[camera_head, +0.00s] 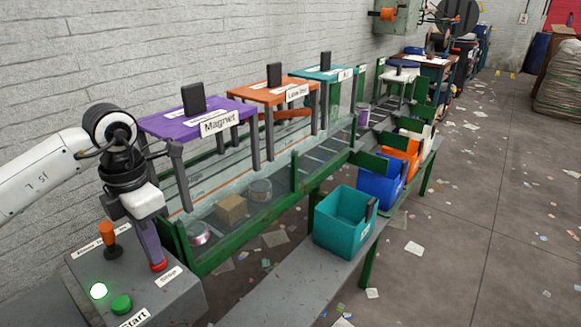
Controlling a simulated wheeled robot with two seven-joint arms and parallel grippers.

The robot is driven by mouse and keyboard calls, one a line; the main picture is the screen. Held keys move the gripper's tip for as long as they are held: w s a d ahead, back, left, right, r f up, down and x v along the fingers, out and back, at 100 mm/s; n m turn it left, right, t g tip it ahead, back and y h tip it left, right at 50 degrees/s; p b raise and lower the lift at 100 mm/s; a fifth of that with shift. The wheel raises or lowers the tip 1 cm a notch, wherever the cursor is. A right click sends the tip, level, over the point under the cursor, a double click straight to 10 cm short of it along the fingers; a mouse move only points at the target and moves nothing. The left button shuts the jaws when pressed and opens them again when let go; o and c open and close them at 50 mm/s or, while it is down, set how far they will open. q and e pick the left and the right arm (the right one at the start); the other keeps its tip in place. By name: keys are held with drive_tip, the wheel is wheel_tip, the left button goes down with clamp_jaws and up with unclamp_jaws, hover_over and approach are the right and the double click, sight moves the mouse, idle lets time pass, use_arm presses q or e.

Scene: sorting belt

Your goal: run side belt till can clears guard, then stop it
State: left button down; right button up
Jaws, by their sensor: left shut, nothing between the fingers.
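My left gripper (154,255) points down over the grey control box (187,298), shut and empty, its tips at a red button (158,266). I cannot tell whether they touch it. A green button (121,304) labelled Start, a lit green lamp (98,291) and an orange-topped lever (108,236) are also on the box. On the belt behind the green rail (240,243) are a round metal can (198,234) at the near end, a brown box (230,209) and a grey cylinder (260,190). Which part is the guard is unclear. My right gripper is out of view.
Purple Magnet (190,121), orange (272,92) and teal (326,75) stations stand over the belt. A teal bin (342,222), a blue bin (380,187) and an orange bin (403,157) line the right side. A purple can (363,116) stands farther along. The floor right is open, with scraps.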

use_arm(q)
drive_tip(key=shift+r+p, duration=1.1)
drive_tip(key=shift+r, duration=0.3)
wheel_tip(320, 180, up, 5)
drive_tip(key=p, duration=0.3)
